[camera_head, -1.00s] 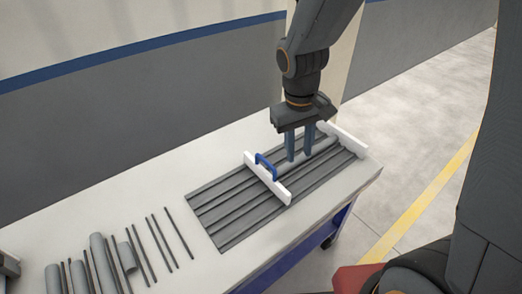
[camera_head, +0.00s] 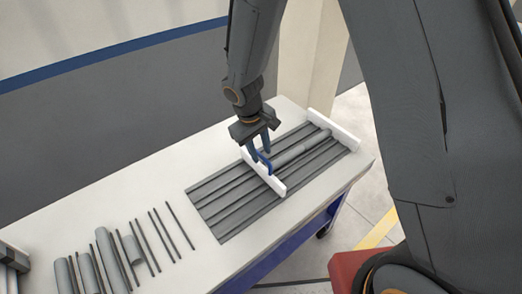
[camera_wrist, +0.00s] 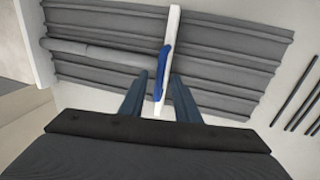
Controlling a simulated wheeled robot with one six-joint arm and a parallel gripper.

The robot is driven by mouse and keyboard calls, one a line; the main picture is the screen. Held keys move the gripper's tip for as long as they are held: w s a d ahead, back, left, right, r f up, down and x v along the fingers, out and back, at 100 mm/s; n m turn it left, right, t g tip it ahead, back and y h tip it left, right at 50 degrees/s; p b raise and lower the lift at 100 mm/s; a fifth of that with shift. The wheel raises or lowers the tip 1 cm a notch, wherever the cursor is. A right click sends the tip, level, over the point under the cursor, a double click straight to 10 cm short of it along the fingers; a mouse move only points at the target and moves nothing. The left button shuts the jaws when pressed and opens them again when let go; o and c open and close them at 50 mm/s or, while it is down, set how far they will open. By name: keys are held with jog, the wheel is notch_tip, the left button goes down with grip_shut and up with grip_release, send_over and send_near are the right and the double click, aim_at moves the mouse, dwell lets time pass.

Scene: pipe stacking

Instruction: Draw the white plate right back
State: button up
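A white plate (camera_head: 275,185) with a blue handle (camera_head: 264,163) stands across the grey grooved rack (camera_head: 213,205), near its middle. In the wrist view the plate (camera_wrist: 173,30) runs up the picture, with the handle (camera_wrist: 163,72) on it. My gripper (camera_head: 260,150) is at the handle, fingers pointing down. In the wrist view its open fingers (camera_wrist: 158,98) stand on either side of the plate and handle, with gaps showing. Whether they are low enough to surround the handle is hard to tell. Grey pipe (camera_head: 300,150) lies in a groove to the right of the plate.
A second white plate (camera_head: 335,129) closes the rack's right end; it also shows in the wrist view (camera_wrist: 37,45). Several loose grey pipes and thin rods (camera_head: 120,250) lie left of the rack on the pale table (camera_head: 150,170). A wall stands behind.

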jog(key=shift+f, duration=0.3)
grip_shut()
